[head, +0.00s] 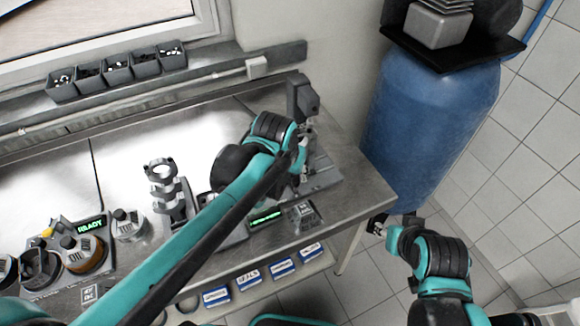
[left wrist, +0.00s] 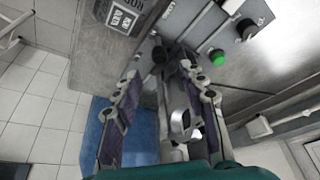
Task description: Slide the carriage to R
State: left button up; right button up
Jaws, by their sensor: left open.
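A grey machine with an upright post (head: 302,95) and a flat base (head: 322,178) stands at the right end of the steel bench. My left gripper (head: 302,155) is at this machine, and my arm hides much of it. In the left wrist view my left gripper (left wrist: 160,75) is open, with its two fingers apart. A shiny silver part (left wrist: 180,122) shows between the fingers; I cannot tell whether it belongs to the carriage or whether a finger touches it. The carriage and any R mark are not clearly visible. My right gripper (head: 378,226) is off the bench's right edge.
A green button (left wrist: 217,57) and a black knob (left wrist: 245,28) are beside the left gripper. A blue barrel (head: 425,125) stands close behind the bench's right end.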

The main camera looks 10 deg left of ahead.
pick_arm(q)
jog(key=shift+v, duration=2.4)
jog(key=shift+a, duration=0.1)
jog(key=s+a+f+n+t, duration=0.2)
jog(key=s+a+f, duration=0.5)
jog(key=s+a, duration=0.2)
jog(key=shift+s+a+t+y+b, duration=0.3)
jog(key=shift+s+a+y+b, duration=0.05)
jog(key=shift+s+y+b, duration=0.1)
